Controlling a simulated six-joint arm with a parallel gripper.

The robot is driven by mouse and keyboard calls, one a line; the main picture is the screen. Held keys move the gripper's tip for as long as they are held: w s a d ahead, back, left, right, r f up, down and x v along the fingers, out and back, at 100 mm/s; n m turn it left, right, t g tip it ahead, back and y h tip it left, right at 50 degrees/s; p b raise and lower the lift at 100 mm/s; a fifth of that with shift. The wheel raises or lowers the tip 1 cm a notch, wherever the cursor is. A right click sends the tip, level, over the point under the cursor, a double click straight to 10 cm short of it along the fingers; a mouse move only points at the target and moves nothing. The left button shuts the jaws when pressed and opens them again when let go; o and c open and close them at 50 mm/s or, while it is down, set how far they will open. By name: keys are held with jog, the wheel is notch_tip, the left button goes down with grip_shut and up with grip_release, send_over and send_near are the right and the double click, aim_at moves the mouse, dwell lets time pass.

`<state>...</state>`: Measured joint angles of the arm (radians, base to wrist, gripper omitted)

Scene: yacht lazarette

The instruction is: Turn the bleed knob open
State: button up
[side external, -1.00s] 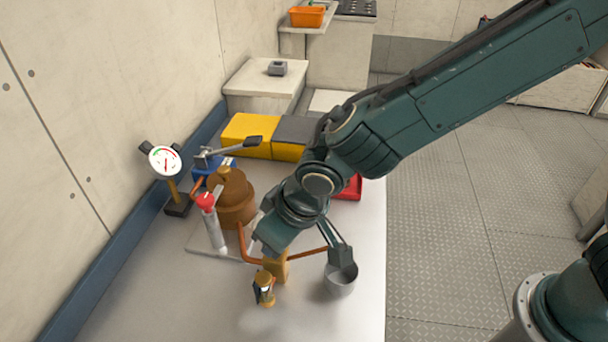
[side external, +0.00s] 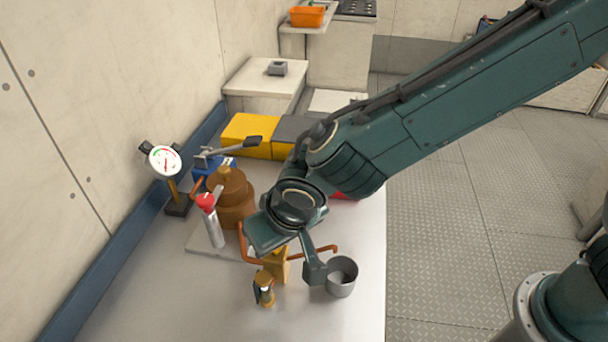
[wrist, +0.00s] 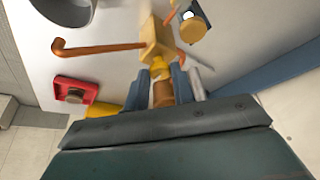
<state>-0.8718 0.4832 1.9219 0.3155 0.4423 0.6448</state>
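A brass valve block (side external: 280,264) stands on the pale bench, with orange-brown pipes joined to it. In the wrist view the block (wrist: 157,40) has a small yellow knob-like part (wrist: 160,70) on its near side. My gripper (wrist: 160,74) has its two blue-grey fingers on either side of that part. I cannot tell whether they touch it. A brass fitting with a clear section (side external: 265,290) is in front of the block. A grey metal cup (side external: 342,278) stands to the right, below a pipe end.
A brown stepped housing (side external: 232,195), a red-capped cylinder (side external: 213,228) and a dial gauge (side external: 164,161) stand behind to the left. A grey lever (side external: 232,148) and a yellow box (side external: 247,134) are farther back. The bench front is clear.

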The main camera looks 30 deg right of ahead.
jog(key=o, duration=0.4)
jog(key=shift+o, duration=0.2)
jog(key=shift+r, duration=0.1)
jog(key=v, duration=1.3)
jog(key=shift+s+r, duration=0.15)
jog(key=shift+r, duration=0.1)
jog(key=shift+d, duration=0.1)
jog(key=s+d+r, duration=0.1)
jog(key=d+r, duration=0.2)
jog(key=d, duration=0.6)
jog(key=d+r, duration=0.2)
jog(key=d, duration=0.7)
jog(key=s+d+t, duration=0.1)
jog(key=s+d, duration=1.1)
jog(key=d, duration=0.1)
jog(key=shift+s+d+f+m, duration=0.2)
jog(key=shift+s+f+m, duration=0.1)
jog(key=shift+f, duration=0.2)
